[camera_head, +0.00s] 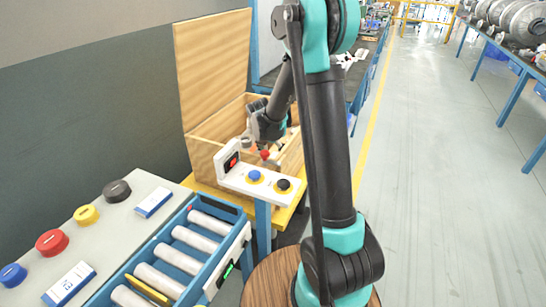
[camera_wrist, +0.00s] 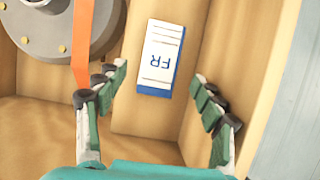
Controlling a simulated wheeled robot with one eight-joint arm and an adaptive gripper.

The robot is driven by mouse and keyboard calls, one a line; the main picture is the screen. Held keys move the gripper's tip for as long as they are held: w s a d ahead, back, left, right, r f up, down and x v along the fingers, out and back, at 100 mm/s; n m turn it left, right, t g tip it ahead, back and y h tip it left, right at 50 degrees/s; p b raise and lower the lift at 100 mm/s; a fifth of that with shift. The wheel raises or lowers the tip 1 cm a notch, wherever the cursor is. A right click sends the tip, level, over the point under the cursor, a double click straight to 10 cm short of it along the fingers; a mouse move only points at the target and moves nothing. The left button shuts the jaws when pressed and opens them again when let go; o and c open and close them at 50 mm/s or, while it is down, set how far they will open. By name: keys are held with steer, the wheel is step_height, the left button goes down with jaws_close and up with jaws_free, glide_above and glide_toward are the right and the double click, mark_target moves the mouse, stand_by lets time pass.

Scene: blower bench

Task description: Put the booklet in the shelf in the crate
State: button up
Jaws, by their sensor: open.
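In the head view my gripper (camera_head: 265,128) is at the crate's opening, and the crate's contents are mostly hidden. Two similar white and blue booklets lie on the grey panel, one near its back (camera_head: 153,202) and one near its front (camera_head: 68,284).
A grey round flange (camera_wrist: 62,25) with bolts and an orange strap (camera_wrist: 82,45) is left of the booklet in the wrist view. A white button box (camera_head: 255,178) stands in front of the crate. A roller conveyor (camera_head: 180,255) and colored buttons are at lower left. The right floor is clear.

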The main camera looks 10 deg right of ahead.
steer(key=v, duration=0.7)
steer(key=shift+s, duration=0.1)
stand_by(1.0)
